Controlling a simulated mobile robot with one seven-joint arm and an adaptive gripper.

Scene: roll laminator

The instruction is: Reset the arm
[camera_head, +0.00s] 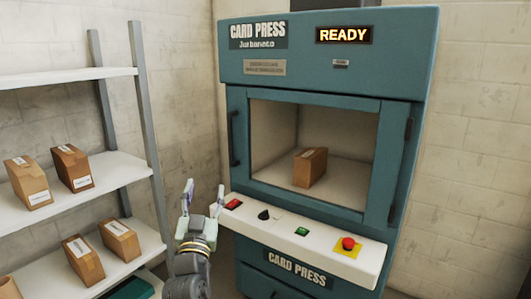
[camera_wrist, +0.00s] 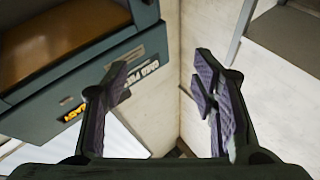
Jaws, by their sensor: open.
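My gripper (camera_head: 188,209) is raised between the shelf and the press in the head view, with its fingers pointing up. In the wrist view my gripper (camera_wrist: 158,105) shows two spread fingers with nothing between them. It is open and empty, and appears apart from the press and the shelf. My arm shows below it at the bottom of the head view.
A teal card press (camera_head: 258,75) reads READY and holds a brown box (camera_head: 310,168) in its chamber. Its white control panel (camera_head: 270,232) has buttons and a knob, close to my gripper's right. A white shelf (camera_head: 115,165) with several brown boxes stands left.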

